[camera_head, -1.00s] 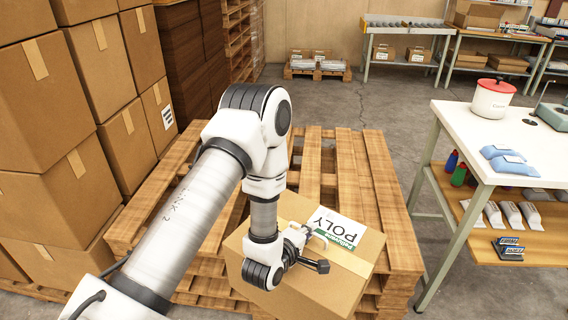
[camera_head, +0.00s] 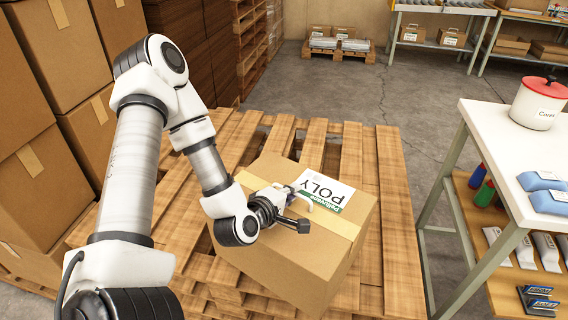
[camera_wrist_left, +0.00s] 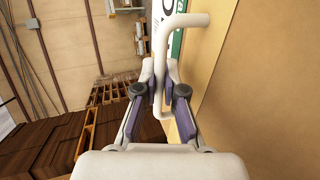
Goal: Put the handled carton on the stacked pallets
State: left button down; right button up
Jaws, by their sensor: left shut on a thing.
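The handled carton (camera_head: 290,265) is a brown box with tape and a white and green "POLY" label. It is over the stacked pallets (camera_head: 385,205) in the head view, a little tilted; whether it touches the slats I cannot tell. My left gripper (camera_head: 300,208) is at the carton's top. In the left wrist view, my left gripper (camera_wrist_left: 160,90) is shut on the carton's white handle (camera_wrist_left: 162,50), with the carton's face (camera_wrist_left: 240,100) close on the right. The carton hides part of the pallets. My right gripper is not in view.
Stacked cartons (camera_head: 40,170) stand at the left. A white-topped workbench (camera_head: 510,150) with a red-lidded pot (camera_head: 538,103) stands close at the right. A low pallet with boxes (camera_head: 338,45) is at the back. Concrete floor (camera_head: 350,95) lies clear beyond the pallets.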

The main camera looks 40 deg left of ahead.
aim_at(324, 176)
pick_arm(q)
jog(key=b+x, duration=0.1)
jog(key=b, duration=0.2)
jog(key=shift+w+f, duration=0.1)
jog(key=shift+w, duration=0.35)
jog(key=x, duration=0.4)
jog(key=d+x, duration=0.1)
jog(key=x, duration=0.9)
jog(key=shift+w+d+r, duration=0.15)
jog(key=shift+d+r, duration=0.1)
jog(key=c, duration=1.3)
grip_release()
jog(key=shift+f, duration=0.1)
jog(key=shift+o, duration=0.2)
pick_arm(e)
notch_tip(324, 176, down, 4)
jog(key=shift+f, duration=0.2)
pick_arm(q)
jog(key=shift+s, duration=0.2)
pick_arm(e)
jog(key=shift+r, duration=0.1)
pick_arm(q)
jog(key=v, duration=1.2)
